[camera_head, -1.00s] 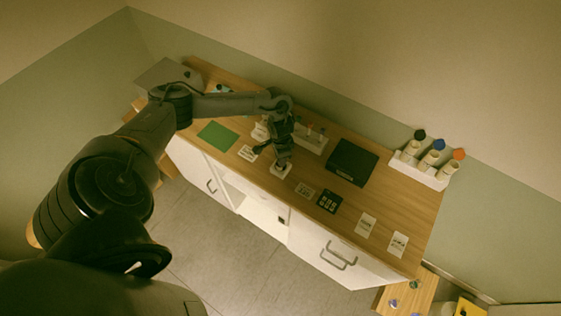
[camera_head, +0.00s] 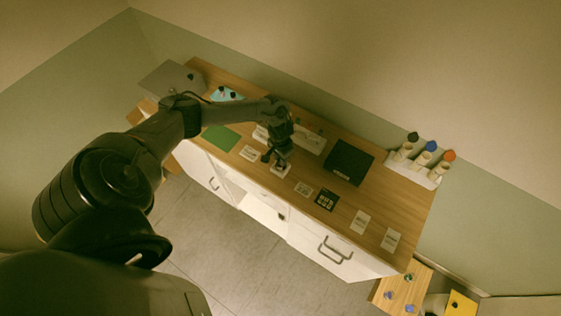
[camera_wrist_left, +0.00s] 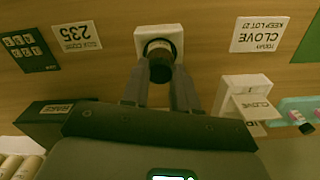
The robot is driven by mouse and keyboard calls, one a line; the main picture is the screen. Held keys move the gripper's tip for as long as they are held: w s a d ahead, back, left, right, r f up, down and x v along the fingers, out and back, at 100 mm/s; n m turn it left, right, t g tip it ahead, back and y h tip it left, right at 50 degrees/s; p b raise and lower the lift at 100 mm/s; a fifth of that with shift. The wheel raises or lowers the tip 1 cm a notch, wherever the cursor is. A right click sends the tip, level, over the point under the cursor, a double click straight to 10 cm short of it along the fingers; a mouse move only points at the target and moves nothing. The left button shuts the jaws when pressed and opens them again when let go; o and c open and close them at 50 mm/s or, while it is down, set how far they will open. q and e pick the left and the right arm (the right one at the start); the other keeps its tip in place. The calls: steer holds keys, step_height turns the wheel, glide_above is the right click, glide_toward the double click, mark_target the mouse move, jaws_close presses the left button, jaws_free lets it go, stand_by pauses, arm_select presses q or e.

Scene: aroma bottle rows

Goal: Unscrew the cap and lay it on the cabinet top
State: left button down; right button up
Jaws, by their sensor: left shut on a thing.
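A bottle with a dark round cap (camera_wrist_left: 160,62) stands at a small white square holder (camera_wrist_left: 158,32) on the wooden cabinet top (camera_head: 378,212). My left gripper (camera_head: 279,164) is above this holder near the front edge in the head view. In the left wrist view my left gripper's two fingers (camera_wrist_left: 160,78) close in on both sides of the dark cap and are shut on it. Most of the bottle body is hidden below the cap. My right gripper is not in view.
A white rack (camera_head: 428,182) with black, blue and orange capped bottles stands at the right end. A black box (camera_head: 350,162) lies behind the holder. A green mat (camera_head: 220,138) is left.

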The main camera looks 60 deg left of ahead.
arm_select(q)
steer(key=shift+n, duration=0.6)
steer(key=n, duration=1.1)
steer(key=c, duration=1)
jaws_free()
